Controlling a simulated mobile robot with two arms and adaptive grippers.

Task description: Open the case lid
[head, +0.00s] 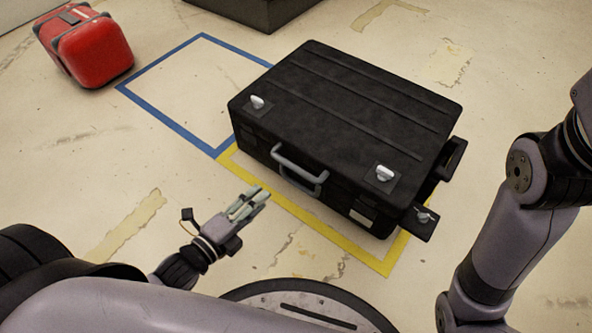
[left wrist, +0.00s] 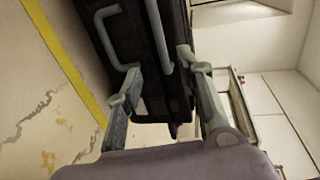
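The black case (head: 345,105) lies flat on the floor with its lid down. Two silver latches, left (head: 257,102) and right (head: 384,173), sit on top near the front edge. A grey handle (head: 300,168) is on its front side; it also shows in the left wrist view (left wrist: 108,40).
Yellow tape (head: 330,240) outlines the floor around the case, and blue tape (head: 165,121) marks an empty area to the left. A red suitcase (head: 93,48) stands at the upper left. A dark box (head: 255,12) is at the top. My right arm is at the right.

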